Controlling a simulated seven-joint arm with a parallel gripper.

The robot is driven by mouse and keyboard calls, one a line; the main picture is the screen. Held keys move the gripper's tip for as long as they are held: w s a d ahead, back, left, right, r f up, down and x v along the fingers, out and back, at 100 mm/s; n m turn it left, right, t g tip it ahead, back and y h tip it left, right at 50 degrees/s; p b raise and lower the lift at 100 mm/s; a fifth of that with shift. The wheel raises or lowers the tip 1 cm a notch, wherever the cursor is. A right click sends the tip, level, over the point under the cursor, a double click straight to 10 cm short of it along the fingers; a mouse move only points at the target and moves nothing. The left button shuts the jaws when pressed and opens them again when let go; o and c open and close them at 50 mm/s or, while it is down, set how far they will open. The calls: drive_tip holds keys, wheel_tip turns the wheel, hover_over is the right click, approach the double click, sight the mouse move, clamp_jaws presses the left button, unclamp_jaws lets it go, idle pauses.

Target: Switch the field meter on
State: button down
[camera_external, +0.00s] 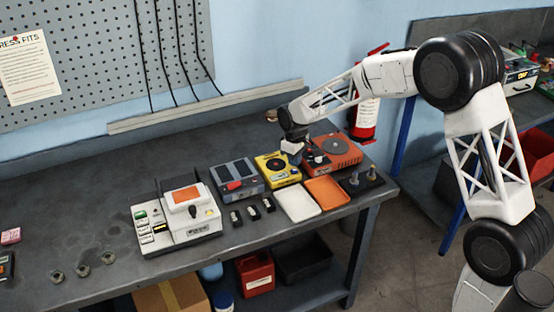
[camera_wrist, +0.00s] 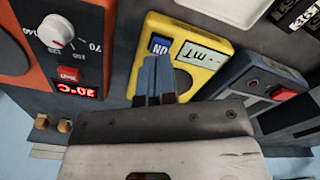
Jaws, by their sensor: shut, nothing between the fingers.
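The field meter is a yellow unit (camera_wrist: 208,80) with a small display (camera_wrist: 203,55) that seems to show dashes and "mT", and a blue button (camera_wrist: 161,45) with white lettering. It also stands on the bench in the external view (camera_external: 285,180), between a grey-blue unit and an orange unit. My gripper (camera_wrist: 157,62) is shut and empty, its fingertips over the meter's face right by the blue button. I cannot tell whether they touch it. In the external view my gripper (camera_external: 293,150) is above the meter's right side and hides part of it.
The orange unit (camera_wrist: 93,15) with a dial and a lit red "20°C" display stands close beside the meter. The grey-blue unit (camera_wrist: 245,75) with a red button stands on the other side. A white tray (camera_external: 297,201) and an orange tray (camera_external: 327,191) lie in front.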

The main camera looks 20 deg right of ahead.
drive_tip(key=shift+f, duration=1.3)
idle(1.1)
drive_tip(key=shift+r, duration=0.1)
drive_tip(key=shift+r, duration=2.95)
